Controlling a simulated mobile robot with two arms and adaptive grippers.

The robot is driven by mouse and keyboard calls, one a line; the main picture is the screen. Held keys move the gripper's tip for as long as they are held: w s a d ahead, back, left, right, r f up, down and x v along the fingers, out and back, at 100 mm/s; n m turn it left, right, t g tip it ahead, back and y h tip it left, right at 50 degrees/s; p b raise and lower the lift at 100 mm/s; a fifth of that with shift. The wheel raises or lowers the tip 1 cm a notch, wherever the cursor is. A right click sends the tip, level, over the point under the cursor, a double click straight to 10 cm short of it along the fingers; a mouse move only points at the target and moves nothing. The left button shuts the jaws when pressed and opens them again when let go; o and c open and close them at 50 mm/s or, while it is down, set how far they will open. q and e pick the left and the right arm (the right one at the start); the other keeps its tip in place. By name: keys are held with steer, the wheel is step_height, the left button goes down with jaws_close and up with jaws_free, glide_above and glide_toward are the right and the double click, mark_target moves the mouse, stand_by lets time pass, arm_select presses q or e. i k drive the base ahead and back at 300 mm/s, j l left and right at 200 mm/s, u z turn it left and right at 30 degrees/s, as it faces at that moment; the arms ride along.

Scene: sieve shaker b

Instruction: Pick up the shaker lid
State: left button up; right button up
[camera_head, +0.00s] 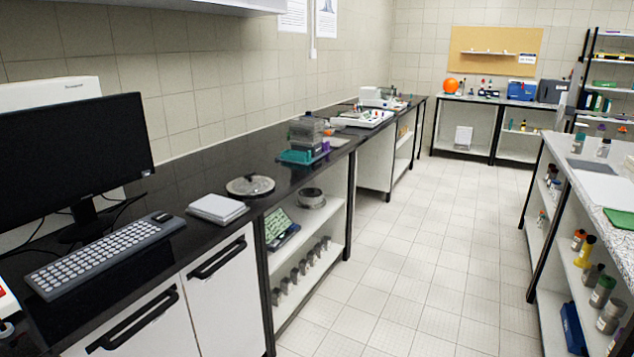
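A flat round grey disc with a dark knob or hub at its middle (250,186) lies on the black counter (185,165). It looks like the shaker lid, but I cannot be sure from this distance. Below the counter, a round metal sieve or pan (311,199) sits on the upper shelf. Neither of my grippers shows in the view.
A white flat box (217,208) lies just left of the disc. A keyboard (105,255) and monitor (72,150) stand further left. A teal-based rack (303,155) stands behind it to the right. The tiled floor aisle (420,250) is clear; a second bench (590,185) stands right.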

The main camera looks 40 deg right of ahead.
mark_target(252, 184)
steer(key=z, duration=1)
steer(key=u, duration=1.6)
steer(key=z, duration=1.55)
steer(key=i+l+u, duration=0.1)
steer(key=u, duration=0.3)
steer(key=i+l+u, duration=0.1)
steer(key=u, duration=0.3)
steer(key=l+u, duration=0.2)
steer(key=u, duration=0.2)
steer(key=i+l+u, duration=0.25)
steer(key=l+u, duration=0.15)
steer(key=l, duration=0.95)
steer(key=l+u, duration=0.4)
steer(key=l, duration=0.95)
